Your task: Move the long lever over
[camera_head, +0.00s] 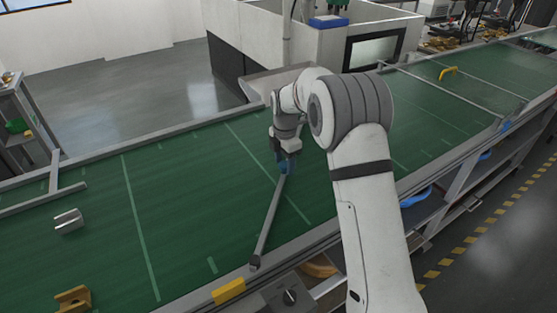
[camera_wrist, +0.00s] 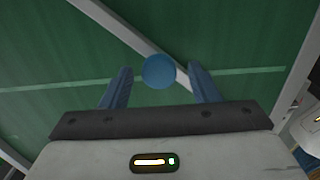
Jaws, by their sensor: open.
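The long lever (camera_head: 268,222) is a grey bar lying across the green conveyor, with its dark pivot end (camera_head: 255,262) at the belt's near edge. Its far end lies under my gripper (camera_head: 287,166). In the wrist view the lever (camera_wrist: 120,28) runs diagonally, and a round blue knob (camera_wrist: 159,71) shows in front of it. My gripper's blue fingers (camera_wrist: 158,80) are open, one on each side of the knob, with a visible gap on both sides. How low the fingers are beside the knob is hard to tell.
The green conveyor (camera_head: 185,190) is mostly clear left of the lever. A silver block (camera_head: 69,221) and a brass-coloured bracket (camera_head: 73,299) lie further left. A yellow block (camera_head: 229,290) sits on the near rail beside the pivot. A grey guide bar (camera_head: 55,172) reaches over the belt at left.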

